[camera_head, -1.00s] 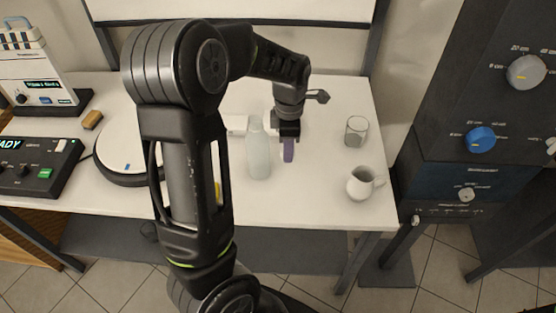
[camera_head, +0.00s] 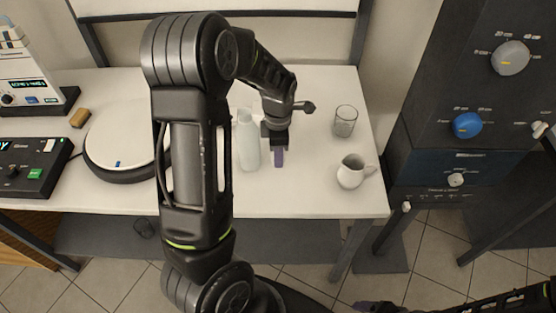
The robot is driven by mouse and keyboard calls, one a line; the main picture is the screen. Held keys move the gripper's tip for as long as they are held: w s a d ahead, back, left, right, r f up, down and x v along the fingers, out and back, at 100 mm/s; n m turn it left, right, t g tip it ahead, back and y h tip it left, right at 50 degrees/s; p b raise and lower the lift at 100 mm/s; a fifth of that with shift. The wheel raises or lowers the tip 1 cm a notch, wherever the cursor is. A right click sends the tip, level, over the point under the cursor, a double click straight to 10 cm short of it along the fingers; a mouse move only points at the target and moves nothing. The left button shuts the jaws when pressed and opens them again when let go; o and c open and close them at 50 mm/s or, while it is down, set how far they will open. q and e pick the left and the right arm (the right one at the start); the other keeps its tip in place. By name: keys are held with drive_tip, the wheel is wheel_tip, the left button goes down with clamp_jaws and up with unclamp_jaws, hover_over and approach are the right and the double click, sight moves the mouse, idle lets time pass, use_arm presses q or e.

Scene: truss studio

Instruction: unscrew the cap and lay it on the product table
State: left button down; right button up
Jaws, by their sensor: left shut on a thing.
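The bottle (camera_head: 249,147), pale and translucent, stands upright on the white product table (camera_head: 300,198). My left gripper (camera_head: 279,157), with purple fingertips, points down just right of the bottle, over the table. It is shut on the cap, though its fingers hide what is between them. I cannot tell if it touches the table. My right gripper (camera_head: 376,306) shows only as a dark and purple tip at the bottom edge, low in front of the table; its jaws cannot be made out.
The table's front middle is clear.

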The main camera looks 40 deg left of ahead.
sight(248, 140)
use_arm(q)
drive_tip(key=shift+f, duration=1.85)
drive_tip(key=shift+f, duration=0.15)
drive_tip(key=c, duration=1)
unclamp_jaws()
drive_tip(key=shift+o, duration=0.2)
wheel_tip(248, 140, up, 12)
drive_tip(key=shift+r+b, duration=0.2)
drive_tip(key=shift+b, duration=0.25)
